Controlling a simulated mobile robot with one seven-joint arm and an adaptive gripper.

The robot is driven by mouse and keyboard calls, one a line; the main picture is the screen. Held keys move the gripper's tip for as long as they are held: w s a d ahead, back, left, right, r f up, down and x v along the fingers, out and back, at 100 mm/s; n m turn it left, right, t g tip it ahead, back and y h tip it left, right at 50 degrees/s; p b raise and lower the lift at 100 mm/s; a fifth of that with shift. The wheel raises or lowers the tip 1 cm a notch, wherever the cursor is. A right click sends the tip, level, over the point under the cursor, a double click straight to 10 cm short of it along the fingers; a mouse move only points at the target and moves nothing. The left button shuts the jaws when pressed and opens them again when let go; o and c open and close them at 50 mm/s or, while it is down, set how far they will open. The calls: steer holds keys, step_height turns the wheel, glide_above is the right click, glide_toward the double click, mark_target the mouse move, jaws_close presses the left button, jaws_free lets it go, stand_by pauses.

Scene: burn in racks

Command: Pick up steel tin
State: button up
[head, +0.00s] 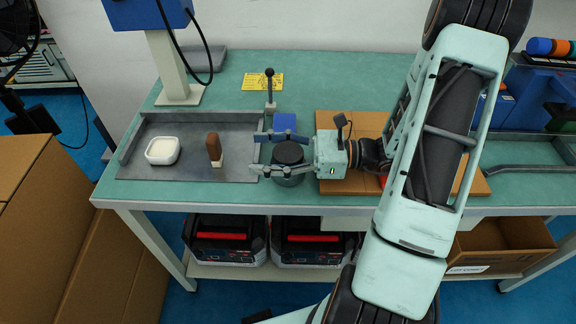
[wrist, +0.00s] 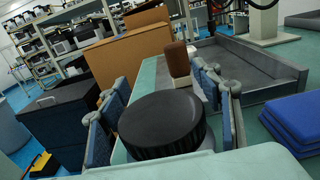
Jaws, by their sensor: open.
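A round container with a black lid, which I take to be the steel tin (head: 288,154), stands upright on the green bench just right of the grey tray. Its body below the lid looks grey and is partly hidden. My gripper (head: 262,153) is open, reaching in from the right, with one finger on each side of the tin. In the wrist view the ribbed black lid of the tin (wrist: 161,124) fills the space between the padded fingers of my gripper (wrist: 166,100). I cannot tell whether either finger touches it.
The grey tray (head: 140,180) holds a white dish (head: 163,150) and a brown-handled tool (head: 214,149). A brown board (head: 345,124) lies under my wrist.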

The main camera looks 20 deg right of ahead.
steer(key=shift+a, duration=0.1)
steer(key=c, duration=1.5)
steer(key=shift+o, duration=0.2)
